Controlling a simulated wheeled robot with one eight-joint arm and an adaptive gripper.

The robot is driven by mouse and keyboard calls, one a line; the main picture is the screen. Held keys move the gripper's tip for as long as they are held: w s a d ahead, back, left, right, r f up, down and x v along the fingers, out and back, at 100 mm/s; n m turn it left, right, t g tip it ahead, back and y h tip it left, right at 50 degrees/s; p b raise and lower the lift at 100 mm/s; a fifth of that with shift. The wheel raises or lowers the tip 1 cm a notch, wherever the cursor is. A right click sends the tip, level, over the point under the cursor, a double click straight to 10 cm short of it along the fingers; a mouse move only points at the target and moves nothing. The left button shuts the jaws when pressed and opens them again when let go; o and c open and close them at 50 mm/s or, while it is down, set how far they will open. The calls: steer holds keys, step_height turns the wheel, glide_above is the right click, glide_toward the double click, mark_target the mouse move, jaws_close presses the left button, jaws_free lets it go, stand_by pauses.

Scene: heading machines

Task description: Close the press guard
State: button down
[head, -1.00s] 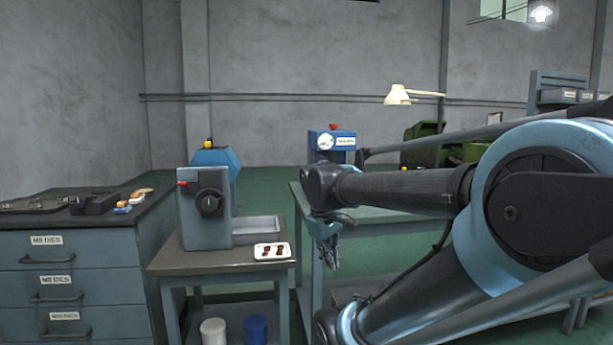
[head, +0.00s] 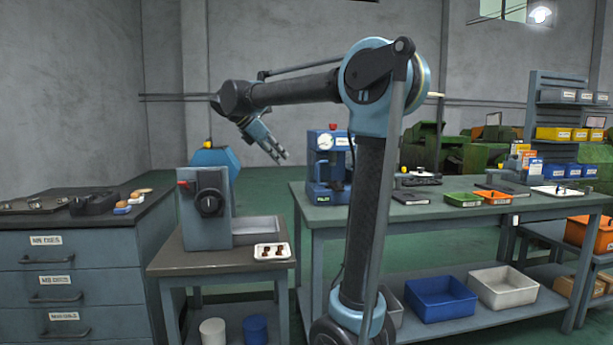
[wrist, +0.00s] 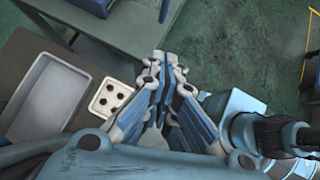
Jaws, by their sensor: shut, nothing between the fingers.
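A blue bench machine (head: 328,168) with a round gauge and a red knob stands at the left end of the long workbench; it looks like the press. I cannot make out its guard or how the guard stands. My gripper (head: 280,157) is shut and empty. It hangs in the air to the left of the blue machine in the picture, pointing down and right, with no contact visible. The wrist view shows its closed fingers (wrist: 161,62) above the edge of the small table.
A grey machine (head: 206,205) with a black knob and a white tray (head: 272,251) of small parts stand on the small table. A drawer cabinet (head: 75,270) is at left. The long workbench (head: 400,218) holds green and orange trays. Open floor shows between the tables.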

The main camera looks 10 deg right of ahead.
steer(key=w+d+f, duration=0.3)
steer(key=d+f, duration=0.3)
steer(key=d, duration=0.4)
steer(key=shift+w+f, duration=0.35)
steer(key=shift+s+n, duration=0.15)
steer(key=shift+n, duration=0.15)
